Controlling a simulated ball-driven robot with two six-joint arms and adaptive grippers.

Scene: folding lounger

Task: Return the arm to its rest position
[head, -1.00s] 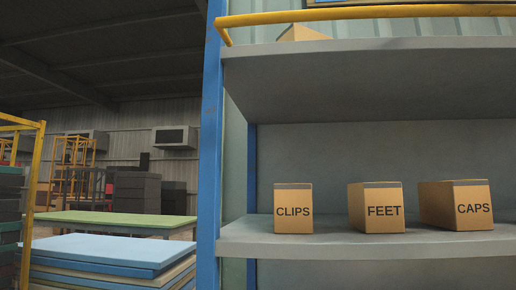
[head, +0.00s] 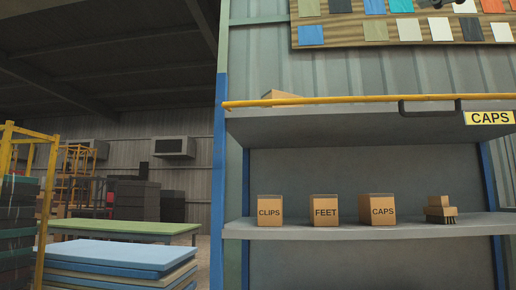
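Neither of my grippers nor any arm link shows in the head view. The shelf rack (head: 219,180) stands in front of me, with blue posts and grey boards. On its lower board (head: 330,233) stand three cardboard boxes in a row, lettered CLIPS (head: 269,211), FEET (head: 325,211) and CAPS (head: 377,211). A brush with a wooden top (head: 441,209) and dark bristles lies to their right. The boxes stand apart from each other.
The upper board has a yellow rail (head: 330,101), a dark handle-like bracket (head: 430,106), a CAPS sign (head: 489,118) and part of another box (head: 281,96). Colour swatches (head: 400,28) hang above. Stacked blue panels (head: 125,255) and a green-topped table (head: 125,227) stand left.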

